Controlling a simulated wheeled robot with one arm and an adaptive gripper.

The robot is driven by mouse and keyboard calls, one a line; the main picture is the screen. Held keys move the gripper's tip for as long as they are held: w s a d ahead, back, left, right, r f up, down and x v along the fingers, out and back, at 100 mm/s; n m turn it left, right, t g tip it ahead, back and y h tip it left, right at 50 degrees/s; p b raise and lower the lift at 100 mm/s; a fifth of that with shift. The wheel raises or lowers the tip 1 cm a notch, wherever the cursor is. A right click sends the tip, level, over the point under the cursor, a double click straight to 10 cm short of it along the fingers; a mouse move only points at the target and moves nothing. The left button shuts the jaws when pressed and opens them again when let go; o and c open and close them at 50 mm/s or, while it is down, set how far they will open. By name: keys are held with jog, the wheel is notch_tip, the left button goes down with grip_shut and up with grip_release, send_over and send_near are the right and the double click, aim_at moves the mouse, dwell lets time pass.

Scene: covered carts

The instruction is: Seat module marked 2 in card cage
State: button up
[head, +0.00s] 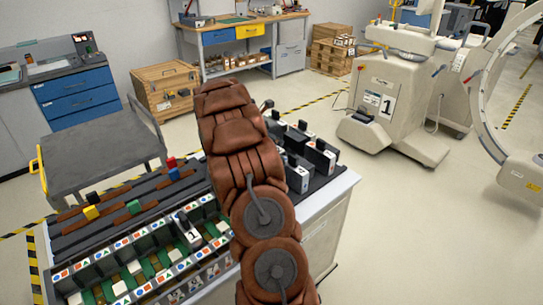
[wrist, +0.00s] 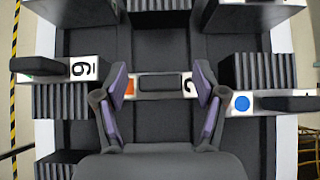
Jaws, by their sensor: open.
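In the wrist view my gripper (wrist: 161,84) is open, its two purple-padded fingers on either side of a module's dark handle. This module's white face (wrist: 146,94) shows an orange mark at left and a partly hidden digit at right, which may be a 2. I cannot tell whether the fingers touch the handle. In the head view the card cage (head: 128,268) lies at the front left of the cart, with shape-marked slot edges. A module marked 1 (head: 192,236) stands in it. My arm hides my gripper and part of the cage there.
Other dark modules (head: 322,157) stand at the cart's right rear. In the wrist view, a module with an underlined 6 (wrist: 82,69) is at left and one with a blue circle (wrist: 241,103) at right. Coloured blocks (head: 91,212) sit on rails behind the cage.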

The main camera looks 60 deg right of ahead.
grip_shut()
dwell(0.5)
